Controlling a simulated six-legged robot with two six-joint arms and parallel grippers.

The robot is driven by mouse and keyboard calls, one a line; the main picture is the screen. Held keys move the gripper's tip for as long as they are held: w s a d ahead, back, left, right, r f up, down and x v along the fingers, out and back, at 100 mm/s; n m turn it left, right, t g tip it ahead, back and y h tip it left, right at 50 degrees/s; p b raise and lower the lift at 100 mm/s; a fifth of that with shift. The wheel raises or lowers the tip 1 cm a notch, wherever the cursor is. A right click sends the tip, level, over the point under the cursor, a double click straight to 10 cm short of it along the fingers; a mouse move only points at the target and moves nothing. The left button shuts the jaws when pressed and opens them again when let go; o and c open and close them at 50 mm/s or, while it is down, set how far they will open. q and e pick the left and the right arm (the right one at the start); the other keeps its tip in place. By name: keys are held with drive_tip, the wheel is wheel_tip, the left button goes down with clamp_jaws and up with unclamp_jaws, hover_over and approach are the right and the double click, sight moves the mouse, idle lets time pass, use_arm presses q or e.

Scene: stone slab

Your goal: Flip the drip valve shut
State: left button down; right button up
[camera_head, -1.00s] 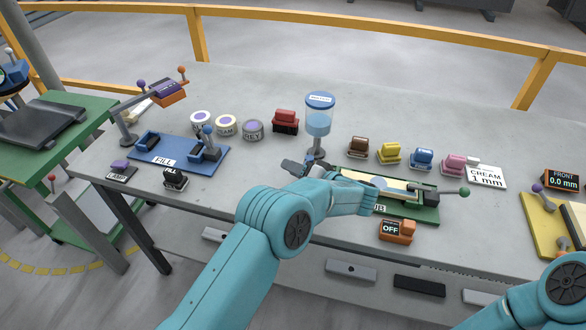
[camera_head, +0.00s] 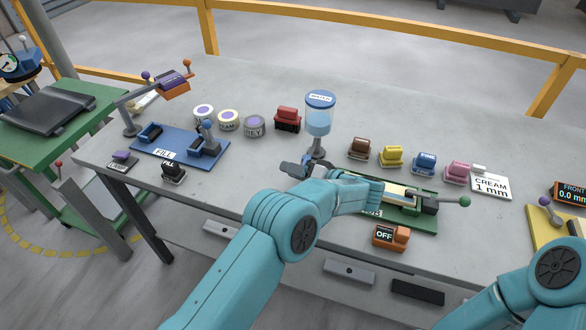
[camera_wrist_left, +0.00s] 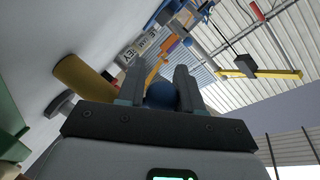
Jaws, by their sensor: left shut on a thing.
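The water bottle (camera_head: 319,120), clear with blue water and a blue lid, stands upright on a thin dark stem behind my left gripper. My left gripper (camera_head: 294,168) is low, just in front of and left of the stem foot. In the left wrist view my left gripper (camera_wrist_left: 160,88) has its two dark fingers closed around a round blue knob (camera_wrist_left: 162,96), probably the drip valve's handle. The valve body cannot be made out in the head view; the gripper covers that spot. My right gripper is out of view; only its arm shows at lower right.
A green board (camera_head: 418,222) with a green-knobbed lever lies right of my left gripper, partly under my forearm. A blue FILL fixture (camera_head: 165,146) is at left. Several coloured stamps stand right of the bottle. An orange OFF switch (camera_head: 390,236) is at the front edge.

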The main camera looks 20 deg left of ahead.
use_arm(q)
drive_tip(key=shift+w+r, duration=0.15)
drive_tip(key=shift+r, duration=0.25)
drive_tip(key=c, duration=0.8)
unclamp_jaws()
drive_tip(key=shift+f, duration=0.1)
drive_tip(key=shift+f, duration=0.1)
